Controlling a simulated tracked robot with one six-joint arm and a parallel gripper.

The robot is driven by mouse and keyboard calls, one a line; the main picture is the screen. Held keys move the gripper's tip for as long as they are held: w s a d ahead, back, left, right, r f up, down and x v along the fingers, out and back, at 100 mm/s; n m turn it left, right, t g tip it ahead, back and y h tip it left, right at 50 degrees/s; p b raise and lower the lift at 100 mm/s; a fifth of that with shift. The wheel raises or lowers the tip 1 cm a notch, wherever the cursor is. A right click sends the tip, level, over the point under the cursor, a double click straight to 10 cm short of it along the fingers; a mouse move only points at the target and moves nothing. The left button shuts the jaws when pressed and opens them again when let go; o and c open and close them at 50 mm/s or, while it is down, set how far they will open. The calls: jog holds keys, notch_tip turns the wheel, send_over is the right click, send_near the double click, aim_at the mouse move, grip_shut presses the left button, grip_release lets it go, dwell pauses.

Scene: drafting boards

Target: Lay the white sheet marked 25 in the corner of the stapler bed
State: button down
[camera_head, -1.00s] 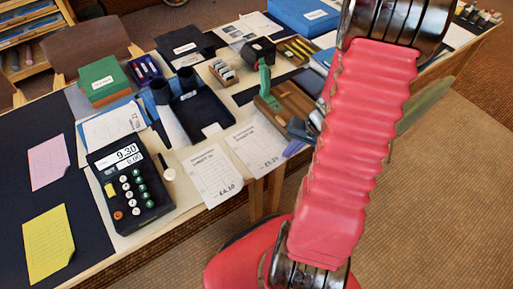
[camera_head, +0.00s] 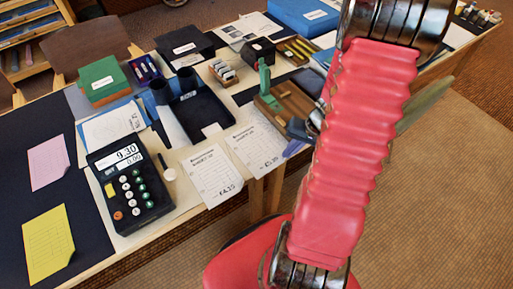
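Two white printed sheets lie side by side at the table's front edge. The left white sheet (camera_head: 211,174) carries a small figure at its bottom that seems to end in 25. The right white sheet (camera_head: 256,145) has a similar figure too small to read surely. A green-handled tool (camera_head: 264,78), which looks like the stapler, stands at a brown wooden bed (camera_head: 292,98). My red arm hides part of the table right of the bed. My gripper cannot be made out; a bit of metal shows at the arm's left edge beside the bed.
Yellow (camera_head: 48,244) and pink (camera_head: 48,161) sheets lie on a dark mat. Open floor (camera_head: 430,200) lies at right.

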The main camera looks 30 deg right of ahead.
jog(key=shift+r, duration=0.15)
notch_tip(320, 180, up, 7)
dwell(1.7)
jog(key=shift+r, duration=0.1)
dwell(0.5)
